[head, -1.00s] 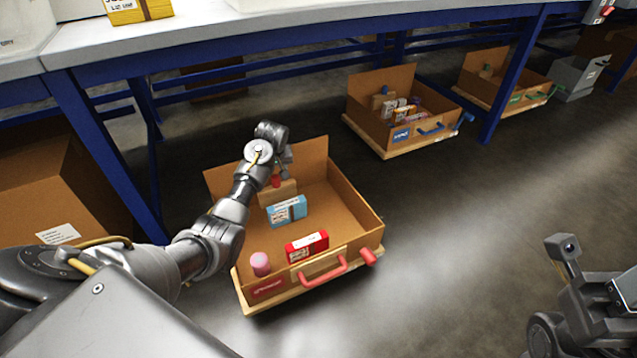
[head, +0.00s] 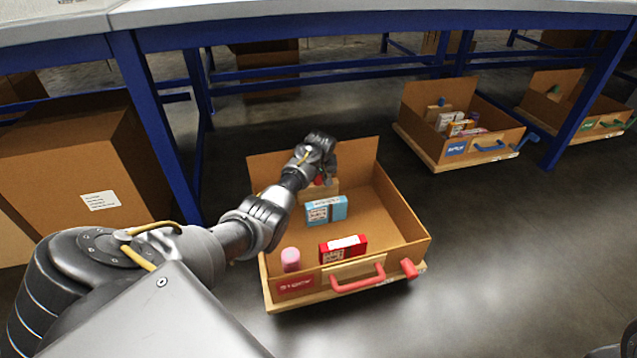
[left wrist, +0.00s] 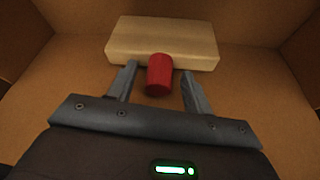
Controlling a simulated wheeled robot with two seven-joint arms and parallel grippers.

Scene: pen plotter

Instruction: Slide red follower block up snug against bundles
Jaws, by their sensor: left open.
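The follower block (left wrist: 160,35) is a pale wooden block with a red cylindrical knob (left wrist: 160,75), at the back of the near drawer box (head: 395,222). In the head view the block (head: 331,191) is partly hidden by my left gripper (head: 325,175). In the left wrist view my left gripper (left wrist: 158,76) is open, with one finger on each side of the knob and small gaps beside it. A blue-and-white bundle (head: 326,210) stands in front of the block. A red-and-white bundle (head: 343,249) and a pink roll (head: 290,260) are near the box's front. My right gripper is out of view.
The box has a red handle (head: 357,281) and a red knob (head: 410,268) at its front. Two similar boxes, one with a blue handle (head: 488,146) and one with a green handle (head: 611,124), stand farther right. A blue table leg (head: 150,130) is left of the near box.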

